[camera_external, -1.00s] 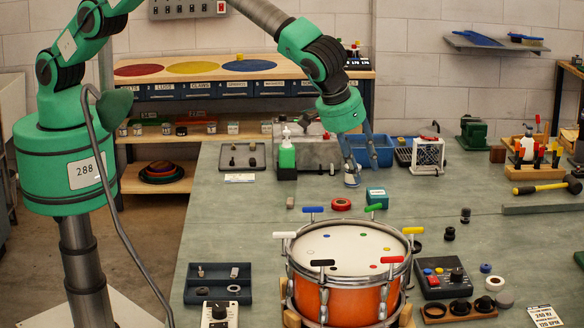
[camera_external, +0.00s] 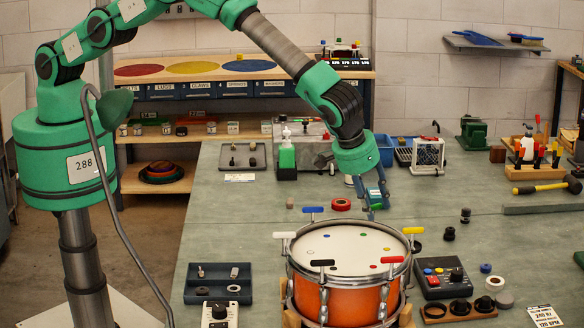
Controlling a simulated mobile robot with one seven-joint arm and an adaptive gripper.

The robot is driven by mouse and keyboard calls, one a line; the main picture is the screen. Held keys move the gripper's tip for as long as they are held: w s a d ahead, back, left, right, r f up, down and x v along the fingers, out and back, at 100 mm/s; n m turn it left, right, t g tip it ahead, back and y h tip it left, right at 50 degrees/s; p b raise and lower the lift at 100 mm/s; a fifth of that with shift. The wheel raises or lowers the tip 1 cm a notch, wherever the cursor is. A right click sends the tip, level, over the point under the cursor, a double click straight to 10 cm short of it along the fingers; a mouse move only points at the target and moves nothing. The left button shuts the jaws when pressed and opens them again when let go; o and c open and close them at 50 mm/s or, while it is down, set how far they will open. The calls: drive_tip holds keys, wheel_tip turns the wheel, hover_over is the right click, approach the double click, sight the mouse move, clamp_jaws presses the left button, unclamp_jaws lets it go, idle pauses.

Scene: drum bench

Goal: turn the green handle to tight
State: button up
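The orange drum (camera_external: 335,300) stands upright on the bench, with coloured T-handles around its rim. The blue handle (camera_external: 313,210), white handle (camera_external: 284,235), black handle (camera_external: 322,263), red handle (camera_external: 392,260) and yellow handle (camera_external: 413,231) are in plain view.
A green bottle (camera_external: 287,152) stands farther back. A dark tray (camera_external: 218,283) is left of the drum, and a control box (camera_external: 446,280) is at its right.

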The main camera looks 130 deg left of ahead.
drive_tip(key=shift+f, duration=0.15)
clamp_jaws()
drive_tip(key=shift+m+b, duration=0.4)
drive_tip(key=shift+b, duration=0.15)
